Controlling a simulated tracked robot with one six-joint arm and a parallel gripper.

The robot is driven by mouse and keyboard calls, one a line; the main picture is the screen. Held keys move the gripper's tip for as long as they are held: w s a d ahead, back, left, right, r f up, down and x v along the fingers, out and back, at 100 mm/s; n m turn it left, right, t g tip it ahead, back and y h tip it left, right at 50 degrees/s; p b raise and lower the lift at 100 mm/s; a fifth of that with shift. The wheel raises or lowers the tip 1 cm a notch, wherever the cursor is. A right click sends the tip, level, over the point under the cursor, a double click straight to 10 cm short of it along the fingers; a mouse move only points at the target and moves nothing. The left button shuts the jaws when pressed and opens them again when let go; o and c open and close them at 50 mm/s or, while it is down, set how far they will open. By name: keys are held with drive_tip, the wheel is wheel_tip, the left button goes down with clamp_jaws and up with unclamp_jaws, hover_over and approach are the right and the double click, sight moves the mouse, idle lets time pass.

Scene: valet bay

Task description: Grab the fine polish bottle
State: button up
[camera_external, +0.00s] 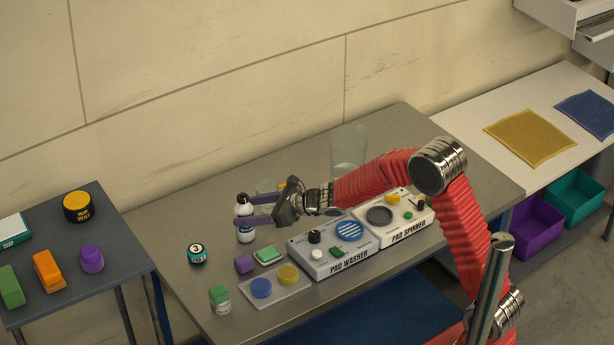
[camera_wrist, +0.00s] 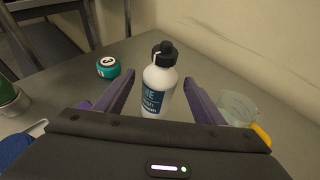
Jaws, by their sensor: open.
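The fine polish bottle (camera_external: 244,220) is white with a black cap and a dark blue label, and stands upright on the grey table. In the wrist view the bottle (camera_wrist: 159,84) stands between my two purple fingers, with "NE" readable on its label. My gripper (camera_external: 252,210) is open, with a finger on each side of the bottle. In the wrist view my gripper (camera_wrist: 157,88) shows a gap between each finger and the bottle. The lower part of the bottle is hidden behind the gripper body in the wrist view.
A teal jar marked 3 (camera_external: 197,253) stands left of the bottle. A clear cup (camera_wrist: 240,107) lies to the right in the wrist view. The pad washer (camera_external: 338,262) and pad spinner (camera_external: 402,226) stand at the table's front.

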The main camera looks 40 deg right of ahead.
drive_tip(key=shift+c, duration=0.4)
drive_tip(key=c, duration=1.3)
drive_tip(key=shift+r, duration=0.1)
wheel_tip(320, 180, up, 10)
drive_tip(key=shift+f, duration=0.1)
idle(0.6)
